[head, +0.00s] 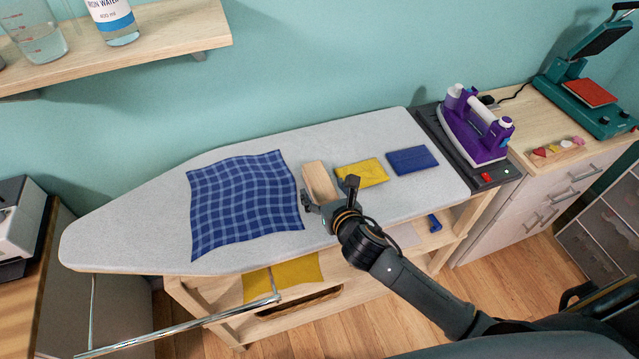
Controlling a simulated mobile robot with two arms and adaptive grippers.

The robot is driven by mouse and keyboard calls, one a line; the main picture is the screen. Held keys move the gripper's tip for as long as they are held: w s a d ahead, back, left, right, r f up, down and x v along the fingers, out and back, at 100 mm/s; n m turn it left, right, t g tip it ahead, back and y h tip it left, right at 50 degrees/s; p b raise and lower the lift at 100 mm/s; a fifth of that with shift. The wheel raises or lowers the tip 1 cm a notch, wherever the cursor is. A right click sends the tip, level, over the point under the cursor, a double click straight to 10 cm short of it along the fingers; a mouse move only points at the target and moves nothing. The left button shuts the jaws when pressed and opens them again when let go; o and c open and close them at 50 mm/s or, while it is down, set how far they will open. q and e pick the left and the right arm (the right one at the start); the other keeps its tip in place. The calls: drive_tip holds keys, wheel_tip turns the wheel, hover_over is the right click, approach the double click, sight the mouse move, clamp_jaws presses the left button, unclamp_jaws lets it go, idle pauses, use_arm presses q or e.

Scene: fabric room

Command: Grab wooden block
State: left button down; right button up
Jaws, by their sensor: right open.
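The wooden block (319,180) is a pale, oblong piece lying on the grey ironing board (130,222), between a blue checked cloth and a folded yellow cloth. My right gripper (330,192) is open and empty, just in front of the block's near end. One finger is near the block's lower left corner and the other is to its right. I cannot tell whether either finger touches the block. My left gripper is not in view.
The blue checked cloth (245,203) lies left of the block. A yellow folded cloth (361,173) and a blue folded cloth (412,160) lie to its right. A purple iron (474,125) stands at the board's right end. A wooden shelf (165,35) overhangs at upper left.

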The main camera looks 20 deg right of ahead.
sight(322, 185)
drive_tip(key=shift+d+f+p+x, duration=0.15)
drive_tip(key=shift+d+p+x, duration=0.05)
drive_tip(key=shift+x, duration=1.2)
drive_tip(key=shift+d+f+p+x, duration=0.15)
drive_tip(key=shift+x, duration=1.3)
drive_tip(key=shift+s, duration=0.1)
drive_tip(key=c, duration=1.5)
drive_tip(key=shift+r, duration=0.1)
drive_tip(key=shift+r, duration=0.1)
